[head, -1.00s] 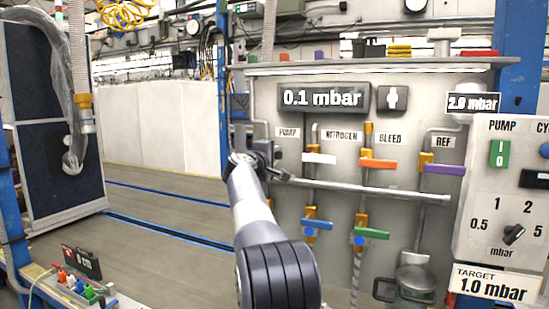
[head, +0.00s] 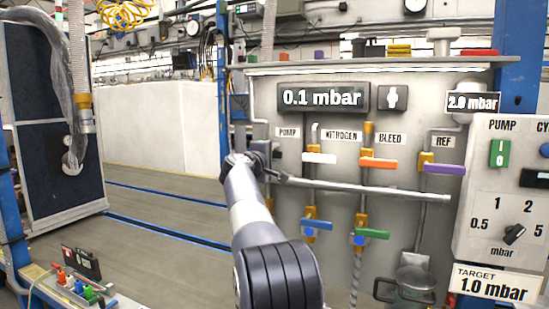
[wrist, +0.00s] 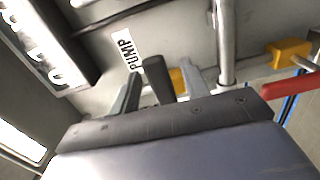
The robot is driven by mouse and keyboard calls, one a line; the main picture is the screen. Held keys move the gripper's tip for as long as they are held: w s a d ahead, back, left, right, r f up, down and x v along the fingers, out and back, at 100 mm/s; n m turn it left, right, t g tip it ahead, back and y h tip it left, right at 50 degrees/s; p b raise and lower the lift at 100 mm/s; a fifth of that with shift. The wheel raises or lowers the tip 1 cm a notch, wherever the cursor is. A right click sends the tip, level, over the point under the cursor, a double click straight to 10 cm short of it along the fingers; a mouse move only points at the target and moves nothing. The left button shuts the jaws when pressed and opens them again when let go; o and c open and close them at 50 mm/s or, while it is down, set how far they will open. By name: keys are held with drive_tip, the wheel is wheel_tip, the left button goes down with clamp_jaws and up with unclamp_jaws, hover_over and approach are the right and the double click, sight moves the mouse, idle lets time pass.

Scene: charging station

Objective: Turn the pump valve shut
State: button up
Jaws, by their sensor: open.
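In the wrist view, the pump valve's dark grey lever (wrist: 158,78) stands between the two fingers of my gripper (wrist: 161,70). The fingers are open on either side of it; I cannot tell whether either touches it. A yellow part of the valve (wrist: 178,80) shows behind the lever, beside the PUMP label (wrist: 125,48). In the head view, my gripper (head: 264,160) is at the panel's left side, below the PUMP label (head: 287,132). My arm hides most of the pump valve there.
To the right are valves with white (head: 319,158), orange (head: 379,163), purple (head: 443,169), blue (head: 317,225) and green (head: 371,233) handles. A horizontal pipe (head: 380,190) crosses the panel. The display (head: 322,97) reads 0.1 mbar; a target card (head: 495,284) reads 1.0 mbar.

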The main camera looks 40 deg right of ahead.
drive_tip(key=b+v, duration=0.2)
drive_tip(key=v, duration=0.7)
drive_tip(key=shift+a, duration=0.3)
drive_tip(key=shift+s, duration=0.15)
drive_tip(key=p+x, duration=0.3)
drive_tip(key=x, duration=0.8)
drive_tip(key=shift+r, duration=0.1)
drive_tip(key=shift+s+a, duration=0.1)
drive_tip(key=shift+a, duration=0.05)
